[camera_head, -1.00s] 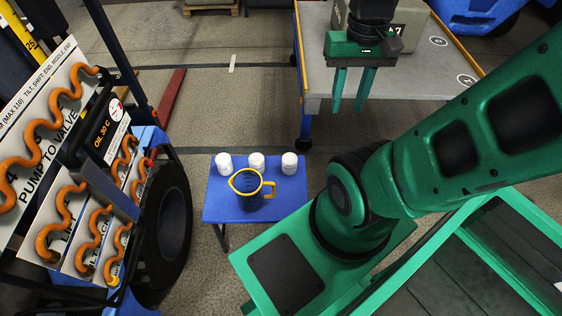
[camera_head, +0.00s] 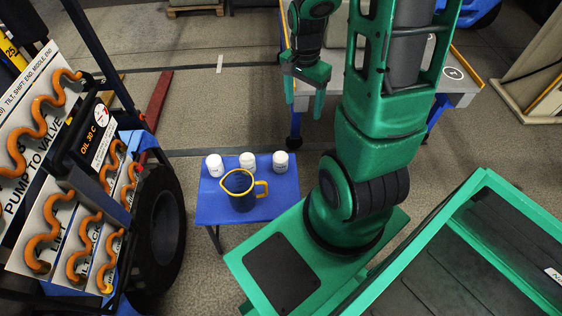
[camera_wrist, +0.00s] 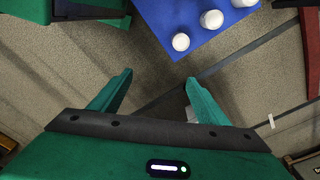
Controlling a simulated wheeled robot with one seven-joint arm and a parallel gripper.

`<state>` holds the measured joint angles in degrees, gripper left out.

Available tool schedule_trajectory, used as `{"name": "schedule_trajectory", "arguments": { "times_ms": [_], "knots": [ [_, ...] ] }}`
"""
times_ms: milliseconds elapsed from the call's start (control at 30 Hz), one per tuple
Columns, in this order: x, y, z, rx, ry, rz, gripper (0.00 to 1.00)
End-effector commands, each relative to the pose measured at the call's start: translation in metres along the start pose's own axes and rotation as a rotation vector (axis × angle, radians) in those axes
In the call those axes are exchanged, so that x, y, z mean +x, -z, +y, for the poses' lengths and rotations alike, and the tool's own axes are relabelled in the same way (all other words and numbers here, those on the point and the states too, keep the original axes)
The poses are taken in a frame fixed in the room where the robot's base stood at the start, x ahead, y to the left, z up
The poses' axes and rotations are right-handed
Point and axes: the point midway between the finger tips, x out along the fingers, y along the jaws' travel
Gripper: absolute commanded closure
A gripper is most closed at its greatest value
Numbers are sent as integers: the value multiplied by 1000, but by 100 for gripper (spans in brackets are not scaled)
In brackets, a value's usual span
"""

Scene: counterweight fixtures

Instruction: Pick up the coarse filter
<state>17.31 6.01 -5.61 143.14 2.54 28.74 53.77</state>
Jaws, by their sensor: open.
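Three white lidded jars stand in a row along the far edge of a low blue table (camera_head: 220,212): a left jar (camera_head: 215,165), a middle jar (camera_head: 247,161) and a right jar (camera_head: 280,161). Their small labels cannot be read, so I cannot tell which is the coarse filter. The wrist view shows one jar nearest my fingers (camera_wrist: 180,41), with another (camera_wrist: 212,19) and part of a third (camera_wrist: 243,2) beyond. My gripper (camera_head: 304,97) is open and empty, pointing down beyond the blue table and apart from the jars. Its fingers also show in the wrist view (camera_wrist: 159,80).
A dark jug with a yellow rim and handle (camera_head: 242,190) stands on the blue table in front of the jars. A grey workbench (camera_head: 455,75) is behind my arm. A hose panel (camera_head: 40,130) and black tyre (camera_head: 160,225) stand left.

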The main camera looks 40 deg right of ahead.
Motion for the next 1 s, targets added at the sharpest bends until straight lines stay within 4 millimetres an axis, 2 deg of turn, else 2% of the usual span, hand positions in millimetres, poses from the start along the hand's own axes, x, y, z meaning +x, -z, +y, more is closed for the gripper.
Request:
{"name": "schedule_trajectory", "arguments": {
  "times_ms": [33, 300, 500, 600, 733, 1000],
  "knots": [
    [18, 1, -7, 58, -5, -8, 31],
    [106, -1, -42, 425, 21, -49, 31],
    [173, -14, -59, 704, 33, -103, 31],
    [200, -21, -64, 823, 37, -128, 31],
    [223, -29, -67, 935, 38, -155, 31],
    [248, -35, -70, 1006, 39, -171, 31]
  ]
}}
